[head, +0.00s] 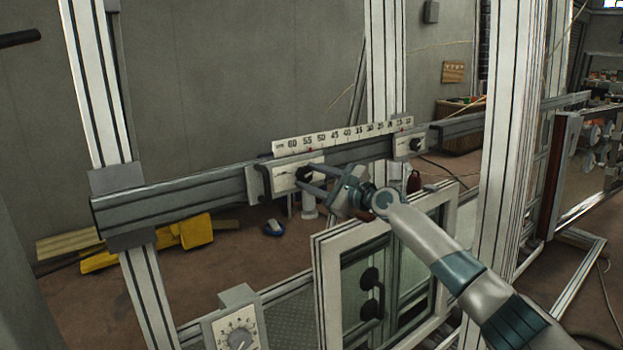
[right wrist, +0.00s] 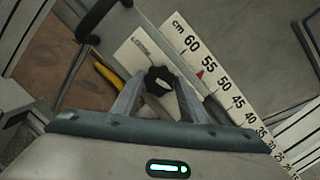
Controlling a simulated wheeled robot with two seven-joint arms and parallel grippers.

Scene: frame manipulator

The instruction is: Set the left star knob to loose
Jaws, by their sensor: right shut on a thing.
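The left star knob (head: 304,173) is black and sits on a pale plate (head: 284,179) on the left sliding carriage of the horizontal rail. My right gripper (head: 309,180) reaches in from the right and is shut on this knob. In the right wrist view the dark knob (right wrist: 158,80) lies between the two grey fingertips (right wrist: 160,85). The fingers partly hide the knob and plate. A second carriage with a dark knob (head: 414,144) is farther right on the rail. My left gripper is not in view.
A centimetre scale (head: 340,136) runs along the rail (head: 200,192), with a red pointer (right wrist: 199,74) near 55. Upright aluminium posts (head: 385,60) stand around it. A framed window panel (head: 330,285) and a dial box (head: 235,325) are below. Yellow items (head: 197,231) lie on the floor.

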